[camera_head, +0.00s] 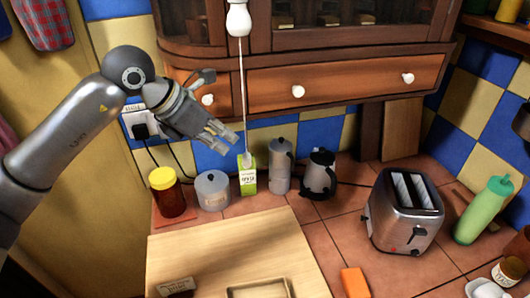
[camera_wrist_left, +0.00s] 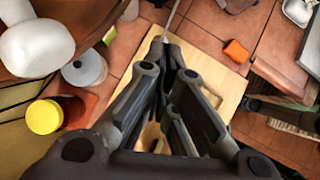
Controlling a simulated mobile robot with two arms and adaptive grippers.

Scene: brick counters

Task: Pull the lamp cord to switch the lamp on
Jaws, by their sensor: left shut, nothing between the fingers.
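The lamp cord (camera_head: 242,92) hangs as a thin pale line from a white fitting (camera_head: 238,19) at the top of the head view. Its lower end comes down in front of a green and white carton, where a small pale piece (camera_head: 246,159) shows; I cannot tell whether this is the cord's knob or the carton's cap. My left gripper (camera_head: 229,137) is shut and empty, its tips just left of the cord. In the left wrist view the cord (camera_wrist_left: 173,17) runs up from beside the shut fingertips (camera_wrist_left: 174,52); contact cannot be told.
A wooden cabinet (camera_head: 345,75) overhangs the counter. Below stand a yellow-lidded jar (camera_head: 170,195), a grey pot (camera_head: 212,191), the carton (camera_head: 249,181), a moka pot (camera_head: 281,166) and a toaster (camera_head: 400,228). A wooden board (camera_head: 235,250) and orange sponge (camera_head: 355,282) lie in front.

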